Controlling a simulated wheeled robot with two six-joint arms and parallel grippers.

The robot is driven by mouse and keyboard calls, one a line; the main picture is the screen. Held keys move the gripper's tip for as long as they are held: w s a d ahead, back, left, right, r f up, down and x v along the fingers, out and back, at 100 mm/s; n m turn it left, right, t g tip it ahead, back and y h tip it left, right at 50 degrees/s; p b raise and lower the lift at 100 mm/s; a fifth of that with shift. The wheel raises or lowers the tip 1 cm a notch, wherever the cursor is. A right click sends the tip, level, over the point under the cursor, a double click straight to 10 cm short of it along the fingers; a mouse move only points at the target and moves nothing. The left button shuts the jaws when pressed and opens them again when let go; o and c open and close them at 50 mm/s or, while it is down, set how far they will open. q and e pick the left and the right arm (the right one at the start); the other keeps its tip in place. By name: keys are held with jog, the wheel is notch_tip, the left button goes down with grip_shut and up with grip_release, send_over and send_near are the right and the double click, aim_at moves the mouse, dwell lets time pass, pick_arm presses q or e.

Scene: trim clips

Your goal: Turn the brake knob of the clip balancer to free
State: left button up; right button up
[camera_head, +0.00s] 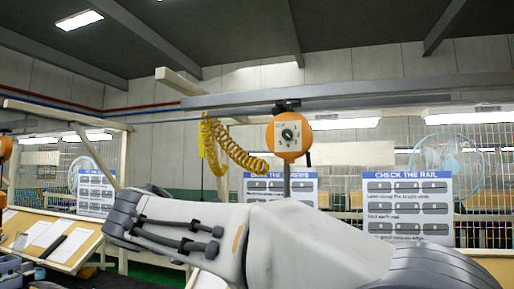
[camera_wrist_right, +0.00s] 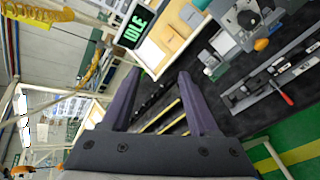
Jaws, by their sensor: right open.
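The clip balancer (camera_head: 283,150) is an orange round housing hanging from the overhead rail in the head view. Its brake knob (camera_head: 288,133) is a small dark round knob on a pale square plate with markings too small to read. My right gripper (camera_wrist_right: 159,74) shows in the wrist view with two dark purple fingers apart and nothing between them. My grey arm crosses the lower middle of the head view, below the balancer, and its gripper fingers are not visible there. The balancer's knob is not visible in the wrist view. My left gripper is in neither view.
A yellow coiled hose (camera_head: 232,147) hangs just left of the balancer. The overhead rail (camera_head: 350,92) runs above. Instruction boards (camera_head: 407,205) and a fan (camera_head: 448,160) stand behind. The wrist view shows a lit IDLE sign (camera_wrist_right: 134,30) and a bench fixture (camera_wrist_right: 245,20).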

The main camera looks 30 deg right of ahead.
jog(key=d+r+h+p, duration=0.1)
jog(key=d+r+h, duration=0.25)
jog(key=r, duration=0.55)
jog(key=d+r+h+p, duration=0.1)
jog(key=d+r+h, duration=0.25)
jog(key=r, duration=0.55)
jog(key=m+g+h+p, duration=0.1)
jog(key=m+g+h, duration=0.1)
jog(key=h, duration=0.2)
send_near(286, 104)
jog(key=p+x, duration=0.5)
jog(key=x, duration=0.2)
jog(key=shift+r, duration=0.2)
jog(key=shift+w+d+p, duration=0.15)
jog(key=shift+d+p, duration=0.2)
jog(key=shift+p, duration=0.05)
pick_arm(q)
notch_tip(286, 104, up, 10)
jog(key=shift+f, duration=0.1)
pick_arm(e)
jog(key=shift+c, duration=0.3)
jog(key=shift+f, duration=0.1)
grip_shut()
